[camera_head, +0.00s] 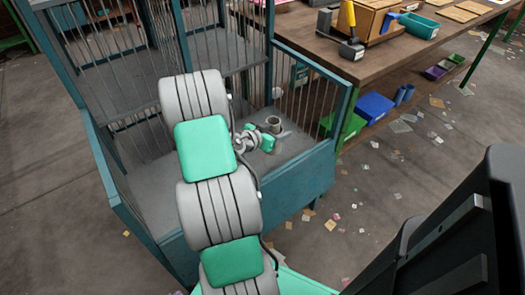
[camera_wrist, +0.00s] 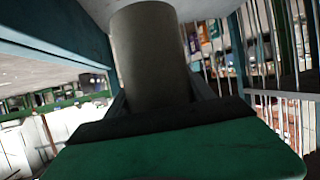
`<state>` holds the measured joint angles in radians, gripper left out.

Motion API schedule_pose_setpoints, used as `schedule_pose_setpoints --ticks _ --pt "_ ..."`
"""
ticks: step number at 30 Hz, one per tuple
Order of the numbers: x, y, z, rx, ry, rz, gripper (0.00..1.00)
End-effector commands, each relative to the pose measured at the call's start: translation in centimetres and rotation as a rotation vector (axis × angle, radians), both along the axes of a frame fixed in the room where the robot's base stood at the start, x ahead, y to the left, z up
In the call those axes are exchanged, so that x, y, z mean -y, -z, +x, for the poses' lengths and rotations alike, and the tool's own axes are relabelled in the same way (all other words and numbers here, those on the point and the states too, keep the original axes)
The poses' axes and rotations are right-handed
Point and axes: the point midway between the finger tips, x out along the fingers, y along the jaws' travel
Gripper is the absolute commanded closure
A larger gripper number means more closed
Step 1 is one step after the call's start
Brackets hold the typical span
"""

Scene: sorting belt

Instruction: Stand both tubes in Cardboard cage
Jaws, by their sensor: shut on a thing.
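The Cardboard cage (camera_head: 320,165) is a teal-framed, barred cage with a grey floor, below and ahead of me in the head view. My gripper (camera_head: 268,139) is inside it, near its right front corner, shut on a grey tube (camera_head: 273,123). The tube looks roughly upright, its open end up. In the wrist view the tube (camera_wrist: 150,55) rises behind the green gripper part (camera_wrist: 180,150). I cannot tell whether its lower end touches the floor. A small pale thing (camera_head: 277,93) stands by the back bars; I cannot tell whether it is the second tube.
A wooden workbench (camera_head: 400,55) with trays and tools stands right of the cage. Green and blue bins (camera_head: 373,107) sit on its lower shelf. Paper scraps litter the floor (camera_head: 400,190). My arm covers the cage's middle.

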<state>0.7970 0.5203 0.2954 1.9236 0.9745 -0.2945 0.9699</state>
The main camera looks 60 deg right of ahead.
Motion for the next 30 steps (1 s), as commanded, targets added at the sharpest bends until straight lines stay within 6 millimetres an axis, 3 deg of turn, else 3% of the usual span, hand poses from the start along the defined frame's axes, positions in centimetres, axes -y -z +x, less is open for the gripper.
schedule_pose_setpoints --ticks 1,3,11,15,28,29,30 --pt "-0.6 1.8 0.8 -0.006 -0.004 0.005 0.77" --pt "-1.2 3.1 1.7 -0.005 -0.004 0.004 0.77" --pt "-2.7 6.0 3.8 -0.004 -0.004 0.003 0.77" --pt "-2.6 8.4 3.6 -0.003 -0.002 0.003 0.77" --pt "-2.6 9.0 3.6 -0.001 -0.002 0.001 0.77" --pt "-2.6 9.0 3.6 -0.001 -0.002 0.001 0.38" --pt "-2.6 8.9 3.6 -0.001 -0.002 0.001 0.34"
